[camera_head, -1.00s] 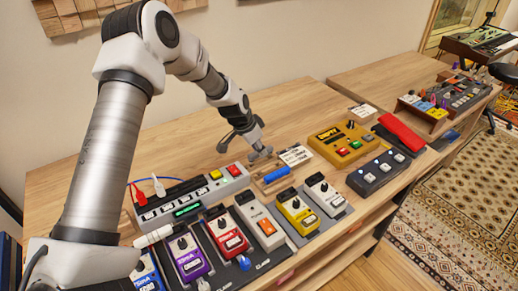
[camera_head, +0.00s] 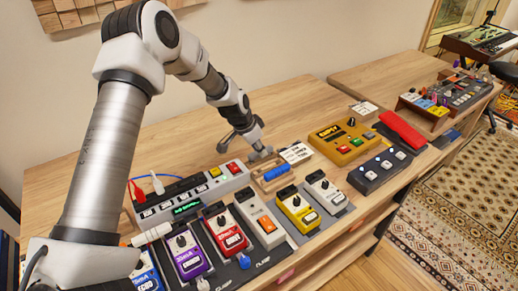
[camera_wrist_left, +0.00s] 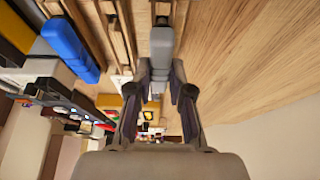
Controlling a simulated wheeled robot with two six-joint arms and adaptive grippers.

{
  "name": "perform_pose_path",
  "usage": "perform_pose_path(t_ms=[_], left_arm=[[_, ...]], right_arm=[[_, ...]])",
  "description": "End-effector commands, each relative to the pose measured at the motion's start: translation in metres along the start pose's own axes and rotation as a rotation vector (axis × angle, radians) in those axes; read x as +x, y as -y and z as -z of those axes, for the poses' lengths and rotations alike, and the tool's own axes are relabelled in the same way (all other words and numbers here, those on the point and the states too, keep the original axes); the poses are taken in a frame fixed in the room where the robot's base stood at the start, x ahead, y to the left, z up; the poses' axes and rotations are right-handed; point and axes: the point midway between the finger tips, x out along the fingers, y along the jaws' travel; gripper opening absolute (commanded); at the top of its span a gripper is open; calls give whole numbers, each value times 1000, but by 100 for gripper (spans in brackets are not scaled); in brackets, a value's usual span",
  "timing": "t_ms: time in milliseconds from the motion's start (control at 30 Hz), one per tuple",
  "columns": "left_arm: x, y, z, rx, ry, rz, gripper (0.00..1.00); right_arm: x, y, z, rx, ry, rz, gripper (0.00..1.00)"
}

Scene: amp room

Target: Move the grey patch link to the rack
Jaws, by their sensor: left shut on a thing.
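The grey patch link (camera_wrist_left: 162,48) is a short grey block in the left wrist view, held between the two fingers. My left gripper (camera_head: 260,150) is shut on it at the back of the rack. The rack (camera_head: 263,187) is a small wooden holder, and a blue link (camera_head: 276,172) lies in it. In the left wrist view the wooden strips of the rack (camera_wrist_left: 118,35) and the blue link (camera_wrist_left: 68,45) lie left of the grey link. I cannot tell whether the grey link touches the rack. My right gripper is not in view.
A grey power strip (camera_head: 190,200) with coloured switches stands left of the rack. Several pedals line the front, including a white one (camera_head: 260,222) and a yellow one (camera_head: 298,210). A large yellow box (camera_head: 342,142) stands to the right.

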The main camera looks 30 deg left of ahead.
Motion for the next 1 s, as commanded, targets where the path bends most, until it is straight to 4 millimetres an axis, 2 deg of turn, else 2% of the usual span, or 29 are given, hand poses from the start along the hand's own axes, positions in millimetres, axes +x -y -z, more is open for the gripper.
perform_pose_path(t_ms=[1000], left_arm=[[8, 0, -3, 0, 0, 0, 0]], right_arm=[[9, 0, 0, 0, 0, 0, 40]])
